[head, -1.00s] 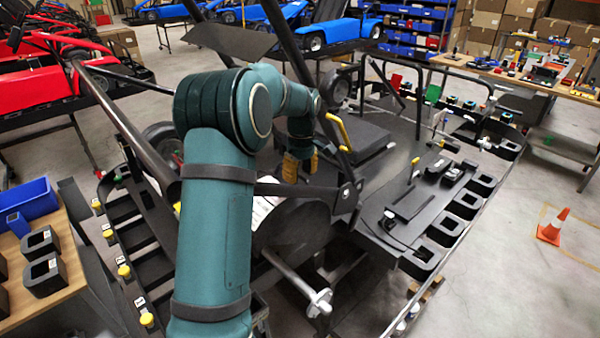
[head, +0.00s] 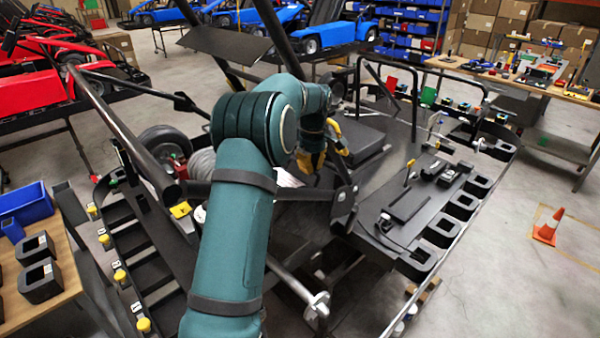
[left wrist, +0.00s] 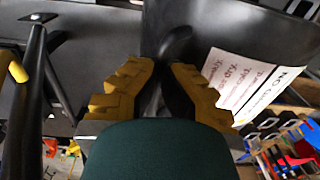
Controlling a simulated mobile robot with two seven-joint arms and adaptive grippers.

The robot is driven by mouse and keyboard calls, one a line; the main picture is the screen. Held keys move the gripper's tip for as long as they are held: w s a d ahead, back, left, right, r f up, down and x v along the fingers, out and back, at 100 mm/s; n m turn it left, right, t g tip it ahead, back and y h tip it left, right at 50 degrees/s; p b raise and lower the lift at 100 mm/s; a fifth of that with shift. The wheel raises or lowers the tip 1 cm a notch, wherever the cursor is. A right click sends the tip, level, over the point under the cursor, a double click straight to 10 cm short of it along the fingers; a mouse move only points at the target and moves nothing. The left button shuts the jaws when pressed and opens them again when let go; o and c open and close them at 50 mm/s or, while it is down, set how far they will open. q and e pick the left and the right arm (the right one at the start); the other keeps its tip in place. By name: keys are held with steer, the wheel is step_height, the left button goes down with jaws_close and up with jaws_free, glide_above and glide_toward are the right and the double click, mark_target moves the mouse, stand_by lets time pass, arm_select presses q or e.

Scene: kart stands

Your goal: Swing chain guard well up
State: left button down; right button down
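The chain guard, a dark curved cover with white printed labels, fills much of the upper left wrist view (left wrist: 225,28). In the head view only a strip with a pale label (head: 291,178) shows behind my arm. My left gripper (head: 311,160) has yellow fingers at the guard; in the left wrist view the fingers (left wrist: 165,68) close in on both sides of a black curved handle (left wrist: 177,42). They appear shut on it, though the contact is partly shaded. A black hinged link (head: 342,205) stands beside the guard. My right gripper is not in view.
A black tray (head: 408,205) with parts lies to the right. Black frame tubes (head: 130,135) cross at the left. A wheel (head: 165,143) and a flat black seat-like block (head: 355,140) stand near my arm. An orange cone (head: 549,228) stands on open floor.

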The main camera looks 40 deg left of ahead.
arm_select(q)
steer(key=w+f, duration=0.2)
steer(key=w, duration=0.4)
steer(key=shift+w+d, duration=0.2)
steer(key=shift+d, duration=0.15)
steer(key=c, duration=1)
jaws_free()
steer(key=shift+r, duration=0.15)
steer(key=shift+w+r, duration=0.15)
steer(key=shift+r, duration=3.5)
